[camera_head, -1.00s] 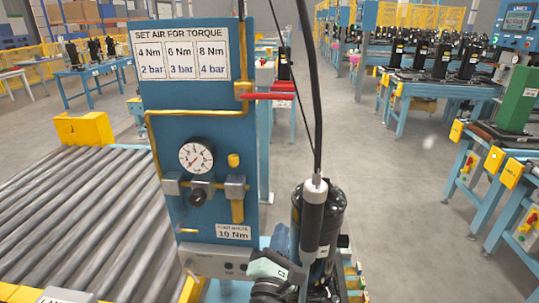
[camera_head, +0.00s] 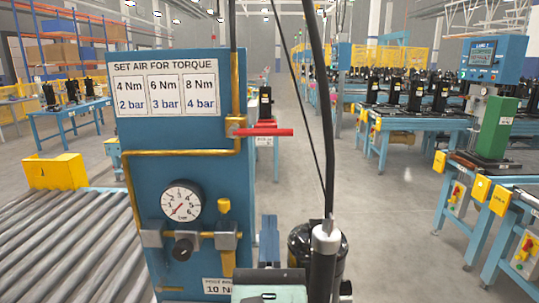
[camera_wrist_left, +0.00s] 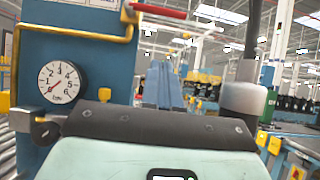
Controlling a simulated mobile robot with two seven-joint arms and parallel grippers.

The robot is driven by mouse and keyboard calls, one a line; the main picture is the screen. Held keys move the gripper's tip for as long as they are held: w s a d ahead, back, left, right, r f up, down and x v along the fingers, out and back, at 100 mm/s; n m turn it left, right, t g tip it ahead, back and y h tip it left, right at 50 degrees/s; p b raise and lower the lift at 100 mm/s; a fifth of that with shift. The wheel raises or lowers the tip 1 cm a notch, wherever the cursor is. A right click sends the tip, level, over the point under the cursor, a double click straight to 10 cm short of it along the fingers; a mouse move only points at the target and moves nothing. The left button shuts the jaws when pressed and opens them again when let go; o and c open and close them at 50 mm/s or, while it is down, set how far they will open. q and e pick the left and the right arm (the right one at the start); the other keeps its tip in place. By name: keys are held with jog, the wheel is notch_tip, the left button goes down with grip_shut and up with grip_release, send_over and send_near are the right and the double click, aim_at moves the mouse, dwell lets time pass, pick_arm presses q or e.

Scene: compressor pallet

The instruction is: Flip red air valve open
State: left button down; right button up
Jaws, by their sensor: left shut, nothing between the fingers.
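The red air valve (camera_head: 262,130) sits on the yellow pipe at the right edge of the blue panel (camera_head: 170,140). Its red lever lies level, pointing right, across the upright pipe. The lever also shows at the top of the left wrist view (camera_wrist_left: 160,12). My left gripper (camera_head: 269,225) points up below the lever, apart from it, with its blue fingers together and empty. The fingers also show in the left wrist view (camera_wrist_left: 165,72). The round gauge (camera_head: 181,201) has its needle at the low end. My right gripper is not in view.
A tool (camera_head: 325,245) hangs on a black cable just right of my left gripper, in front of a black compressor (camera_head: 303,240). The roller conveyor (camera_head: 70,240) lies left. A yellow valve handle (camera_head: 224,205) stands beside the gauge.

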aim_at(262, 131)
pick_arm(q)
jog(key=s+r+p+x, duration=0.1)
jog(key=p+x, duration=0.3)
jog(key=x, duration=0.8)
jog(key=shift+r+p, duration=0.3)
jog(key=shift+r, duration=0.55)
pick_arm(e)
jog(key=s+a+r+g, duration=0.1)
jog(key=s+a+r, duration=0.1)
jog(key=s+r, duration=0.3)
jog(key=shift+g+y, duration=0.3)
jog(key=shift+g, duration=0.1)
pick_arm(q)
jog(key=shift+a, duration=0.1)
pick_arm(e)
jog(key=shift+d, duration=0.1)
